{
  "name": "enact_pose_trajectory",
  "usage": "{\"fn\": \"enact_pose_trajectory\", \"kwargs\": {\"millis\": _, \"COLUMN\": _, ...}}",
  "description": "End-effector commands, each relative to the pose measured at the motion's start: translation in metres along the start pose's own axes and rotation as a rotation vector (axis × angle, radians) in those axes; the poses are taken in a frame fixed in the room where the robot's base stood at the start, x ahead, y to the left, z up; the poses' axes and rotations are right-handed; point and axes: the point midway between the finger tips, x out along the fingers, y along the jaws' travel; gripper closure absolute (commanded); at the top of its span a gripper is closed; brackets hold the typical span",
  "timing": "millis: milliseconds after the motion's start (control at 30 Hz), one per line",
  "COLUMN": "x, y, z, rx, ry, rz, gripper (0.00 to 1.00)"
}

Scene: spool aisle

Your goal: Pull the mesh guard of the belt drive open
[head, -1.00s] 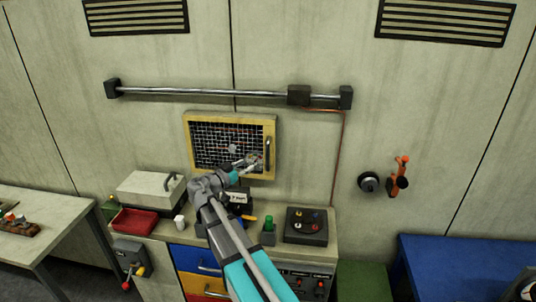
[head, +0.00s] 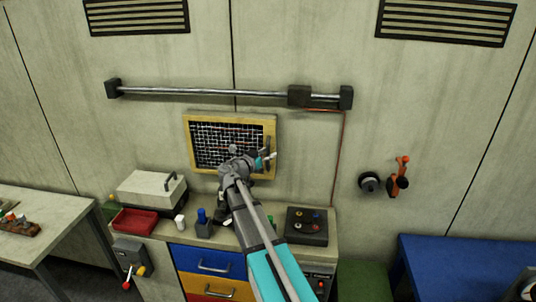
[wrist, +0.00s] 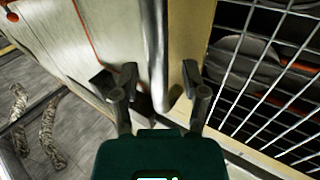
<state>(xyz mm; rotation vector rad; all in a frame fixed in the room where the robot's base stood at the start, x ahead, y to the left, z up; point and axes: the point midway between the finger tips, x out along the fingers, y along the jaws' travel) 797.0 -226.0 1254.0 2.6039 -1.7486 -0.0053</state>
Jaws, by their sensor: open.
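The mesh guard (head: 225,141) is a yellow-framed panel with dark wire mesh on the wall, and it looks closed. In the wrist view its frame (wrist: 190,30) and mesh (wrist: 265,85) fill the right side. Behind the mesh are grey rounded parts and an orange strip. The guard's bar handle (wrist: 156,45) runs down between my fingers. In the wrist view my gripper (wrist: 160,80) is open, with one finger on each side of the handle; contact is not clear.
Below the guard stands a workbench with a red tray (head: 134,220), a pale lidded box (head: 150,190) and a dark control box (head: 306,226). A metal rail (head: 210,92) runs above the guard. The wall to the guard's right is mostly clear.

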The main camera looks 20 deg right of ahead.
Motion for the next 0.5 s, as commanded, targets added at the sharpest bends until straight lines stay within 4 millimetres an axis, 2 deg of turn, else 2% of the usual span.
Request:
{"fn": "enact_pose_trajectory", "kwargs": {"millis": 267, "x": 0.0010, "y": 0.0003, "z": 0.0000, "rx": 0.000, "ry": 0.000, "rz": 0.000, "gripper": 0.43}}
{"fn": "enact_pose_trajectory", "kwargs": {"millis": 500, "x": 0.0011, "y": 0.0005, "z": 0.0000, "rx": 0.000, "ry": 0.000, "rz": 0.001, "gripper": 0.86}}
